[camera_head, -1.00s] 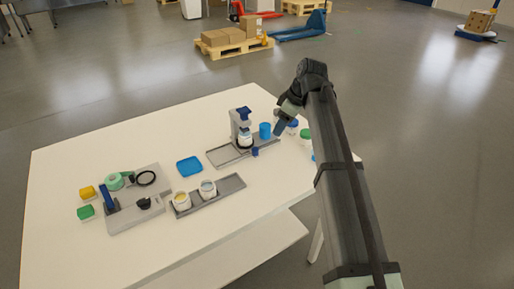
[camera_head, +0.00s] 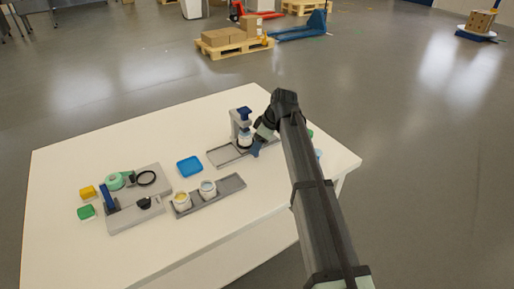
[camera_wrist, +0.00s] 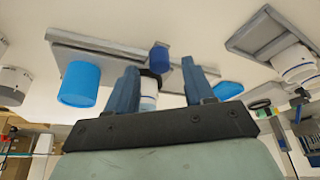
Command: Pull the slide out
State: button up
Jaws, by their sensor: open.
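The filling stand (camera_head: 240,122), grey with a blue top, stands on a grey base tray (camera_head: 220,156) at the table's middle right. A white jar (camera_head: 245,140) sits under its head. The slide's blue knob (camera_wrist: 159,57) shows in the wrist view, between my fingertips in the picture. I cannot tell if it is touched. My gripper (camera_wrist: 160,66) is open, its two blue-grey fingers on either side of the knob. In the head view my gripper (camera_head: 256,148) is at the front right of the stand and hides the knob. The white jar also shows between the fingers (camera_wrist: 149,92).
A blue cup (camera_wrist: 80,83) stands close beside my gripper. A blue square tray (camera_head: 189,166) and a grey tray (camera_head: 236,182) with two jars (camera_head: 208,188) lie left of the stand. A grey fixture (camera_head: 150,212) is farther left. The front of the table is clear.

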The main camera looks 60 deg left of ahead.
jog(key=shift+x, duration=1.1)
grip_shut()
jog(key=shift+s, duration=0.1)
